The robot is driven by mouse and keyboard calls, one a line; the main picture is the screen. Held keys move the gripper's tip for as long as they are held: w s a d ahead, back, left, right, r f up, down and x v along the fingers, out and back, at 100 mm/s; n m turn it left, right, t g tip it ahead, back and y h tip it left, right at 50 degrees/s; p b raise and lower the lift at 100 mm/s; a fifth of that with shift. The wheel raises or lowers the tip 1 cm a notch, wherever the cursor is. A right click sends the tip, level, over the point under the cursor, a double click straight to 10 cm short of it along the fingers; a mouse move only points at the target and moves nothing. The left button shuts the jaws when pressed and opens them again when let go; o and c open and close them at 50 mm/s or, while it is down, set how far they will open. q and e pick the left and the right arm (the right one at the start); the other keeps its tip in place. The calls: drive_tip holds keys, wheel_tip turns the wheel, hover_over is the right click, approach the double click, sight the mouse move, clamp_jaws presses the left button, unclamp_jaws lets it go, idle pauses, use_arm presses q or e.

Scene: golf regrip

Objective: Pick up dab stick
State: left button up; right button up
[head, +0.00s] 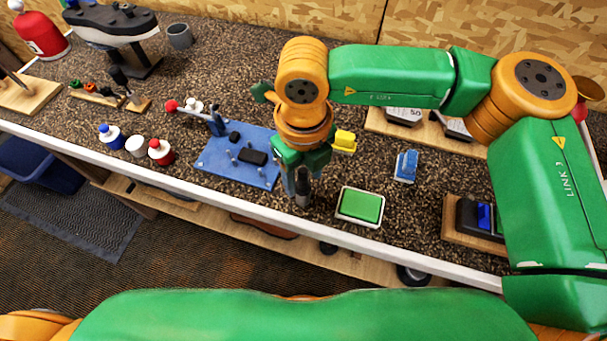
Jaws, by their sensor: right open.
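My right gripper (303,188) points down over the front part of the bench, between the blue fixture plate (215,158) and a green pad in a white tray (360,206). Its jaws are open, with dark fingers low over the speckled top. I cannot make out a dab stick for certain; the space under and between the fingers is partly hidden by the gripper itself. My left gripper is not in view.
A blue block (406,166) lies right of the green pad. A dark device on a wooden base (474,223) is at the right. A wooden rack (104,97) and a grey cup (179,36) stand at the left. The bench's white front edge (260,210) is close.

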drive_tip(key=shift+a, duration=0.1)
clamp_jaws()
drive_tip(key=shift+r, duration=0.1)
